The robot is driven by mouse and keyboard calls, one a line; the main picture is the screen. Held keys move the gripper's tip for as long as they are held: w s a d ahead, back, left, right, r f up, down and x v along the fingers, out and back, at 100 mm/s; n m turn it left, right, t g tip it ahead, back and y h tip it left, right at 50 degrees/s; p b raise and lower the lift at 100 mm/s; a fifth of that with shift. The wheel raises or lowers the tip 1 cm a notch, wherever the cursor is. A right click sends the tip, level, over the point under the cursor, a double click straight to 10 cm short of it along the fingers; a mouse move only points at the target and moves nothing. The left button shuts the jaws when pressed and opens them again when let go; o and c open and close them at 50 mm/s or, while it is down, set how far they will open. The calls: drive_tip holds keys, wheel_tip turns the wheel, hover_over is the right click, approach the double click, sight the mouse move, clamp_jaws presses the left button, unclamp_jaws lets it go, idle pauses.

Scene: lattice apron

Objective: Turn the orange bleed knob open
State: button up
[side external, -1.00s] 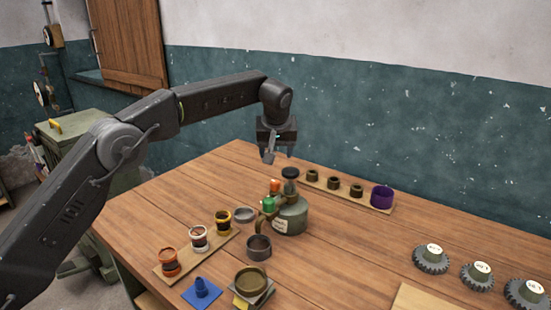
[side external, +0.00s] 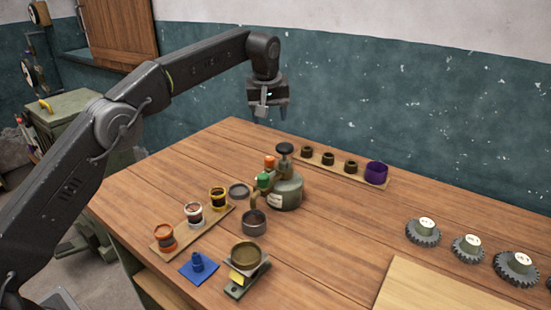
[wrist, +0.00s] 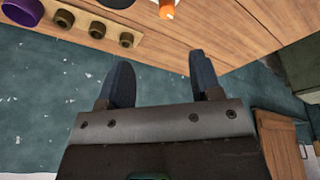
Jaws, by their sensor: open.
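The orange bleed knob (side external: 269,162) stands on the left side of a grey-green canister (side external: 287,192) with a black knob (side external: 285,148) on top. A green knob (side external: 263,180) sits just below and left of the orange one. My gripper (side external: 268,116) is open and empty, in the air above the canister and apart from it. In the wrist view, my two dark fingers (wrist: 160,68) are spread with nothing between them. An orange piece, probably the knob (wrist: 166,9), shows at the top edge there, cut off by the frame. The canister is mostly out of that view.
A board with several dark rings and a purple ring (side external: 376,173) lies behind the canister. In front are a grey cup (side external: 254,222), a board of banded spools (side external: 193,214), a blue piece (side external: 198,262) and a brass cup (side external: 245,254). Gears (side external: 423,232) lie right.

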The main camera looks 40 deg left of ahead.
drive_tip(key=s+a+r+n+t+h, duration=0.15)
drive_tip(key=a+n+t+h, duration=0.55)
drive_tip(key=a+n+h, duration=0.75)
drive_tip(key=n+t, duration=0.1)
drive_tip(key=n, duration=0.2)
approach(270, 162)
drive_tip(key=a+h, duration=0.1)
drive_tip(key=a, duration=0.1)
drive_tip(key=shift+a+f, duration=0.2)
drive_tip(key=shift+a, duration=0.15)
drive_tip(key=shift+w+d+f, duration=0.1)
drive_tip(key=shift+w+d, duration=0.05)
drive_tip(key=x, duration=1.3)
drive_tip(key=shift+w+d, duration=0.1)
drive_tip(key=shift+w, duration=0.15)
